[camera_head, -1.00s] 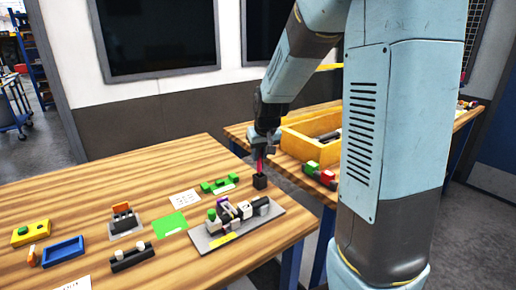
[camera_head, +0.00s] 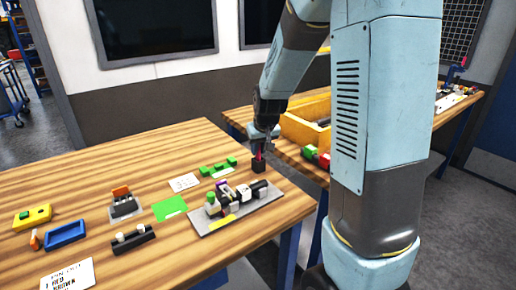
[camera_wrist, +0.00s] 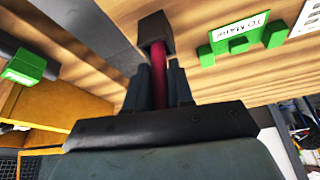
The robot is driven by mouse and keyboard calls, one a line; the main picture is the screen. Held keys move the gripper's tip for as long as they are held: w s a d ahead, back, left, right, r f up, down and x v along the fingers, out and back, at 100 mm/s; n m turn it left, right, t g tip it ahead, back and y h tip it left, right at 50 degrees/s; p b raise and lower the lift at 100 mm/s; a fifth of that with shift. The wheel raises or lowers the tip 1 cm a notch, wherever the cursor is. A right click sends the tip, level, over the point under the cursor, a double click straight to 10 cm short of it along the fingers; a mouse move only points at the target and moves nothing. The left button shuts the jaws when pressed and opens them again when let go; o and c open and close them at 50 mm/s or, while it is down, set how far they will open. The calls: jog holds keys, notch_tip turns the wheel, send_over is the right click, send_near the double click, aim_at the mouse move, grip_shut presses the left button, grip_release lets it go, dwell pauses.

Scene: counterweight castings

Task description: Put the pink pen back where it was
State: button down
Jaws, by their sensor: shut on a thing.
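The pink pen (camera_head: 259,154) is upright in my gripper (camera_head: 261,144), above the small black holder (camera_head: 258,167) near the wooden table's far right edge. In the wrist view the dark red pen (camera_wrist: 159,82) runs from between the two fingers of my gripper (camera_wrist: 157,72) to the black holder (camera_wrist: 156,34). Its far end overlaps the holder's mouth; I cannot tell how deep it sits. My gripper is shut on the pen.
A grey board (camera_head: 205,226) with several small parts lies just in front of the holder. Green blocks (camera_head: 218,168) stand to its left. A yellow bin (camera_head: 302,130) and a red-green block (camera_head: 317,156) are on the table behind.

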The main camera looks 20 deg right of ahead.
jog(key=shift+f, duration=0.5)
jog(key=c, duration=0.9)
grip_release()
jog(key=v, duration=1.3)
jog(key=shift+s+r, duration=0.15)
jog(key=shift+r, duration=0.1)
